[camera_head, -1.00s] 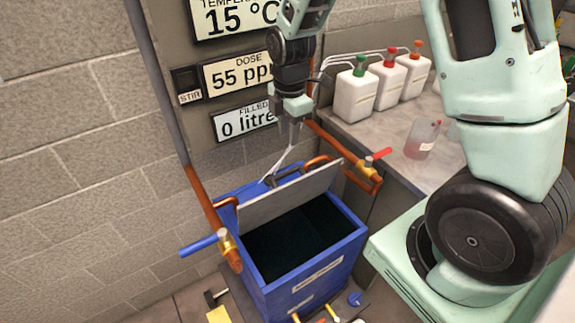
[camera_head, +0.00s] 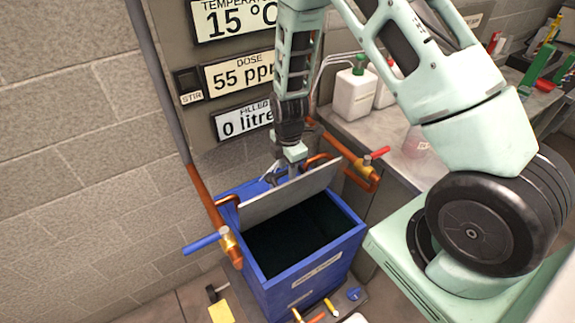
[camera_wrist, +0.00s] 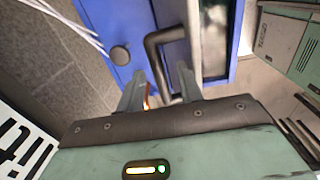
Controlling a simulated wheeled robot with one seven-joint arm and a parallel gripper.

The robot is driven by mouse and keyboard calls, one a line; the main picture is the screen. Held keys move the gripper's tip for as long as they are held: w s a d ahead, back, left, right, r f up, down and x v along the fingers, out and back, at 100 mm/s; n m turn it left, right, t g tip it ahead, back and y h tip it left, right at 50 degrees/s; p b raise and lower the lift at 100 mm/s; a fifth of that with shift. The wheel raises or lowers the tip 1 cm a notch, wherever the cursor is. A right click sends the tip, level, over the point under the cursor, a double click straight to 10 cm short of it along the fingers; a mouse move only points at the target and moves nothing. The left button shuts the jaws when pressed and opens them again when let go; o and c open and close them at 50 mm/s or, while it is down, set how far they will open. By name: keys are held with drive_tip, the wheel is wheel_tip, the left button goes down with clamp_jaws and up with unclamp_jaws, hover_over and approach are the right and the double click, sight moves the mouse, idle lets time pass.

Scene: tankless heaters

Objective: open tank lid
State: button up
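The blue tank (camera_head: 310,275) stands on the floor against the wall, with its dark inside showing. Its grey lid (camera_head: 290,195) is tilted up at the back of the opening. My gripper (camera_head: 290,172) points down just behind the lid's upper edge. In the wrist view, my gripper (camera_wrist: 162,80) has its two fingers apart. The dark bent lid handle (camera_wrist: 155,60) shows between and just beyond them; whether they touch it cannot be told. The blue tank also shows in the wrist view (camera_wrist: 100,15).
Copper pipes run on both sides of the tank, with a blue-handled valve (camera_head: 205,243) at left and a red-handled valve (camera_head: 374,157) at right. A worktop with white bottles (camera_head: 355,95) is at right. Display panels (camera_head: 238,75) hang behind.

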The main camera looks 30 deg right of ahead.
clamp_jaws()
drive_tip(key=w+g+b, duration=0.1)
drive_tip(key=w+g, duration=0.1)
drive_tip(key=w, duration=0.4)
drive_tip(key=shift+w+f, duration=0.3)
drive_tip(key=shift+f, duration=0.1)
unclamp_jaws()
drive_tip(key=w+r+b, duration=0.3)
drive_tip(key=r, duration=1.4)
drive_tip(key=shift+b, duration=0.35)
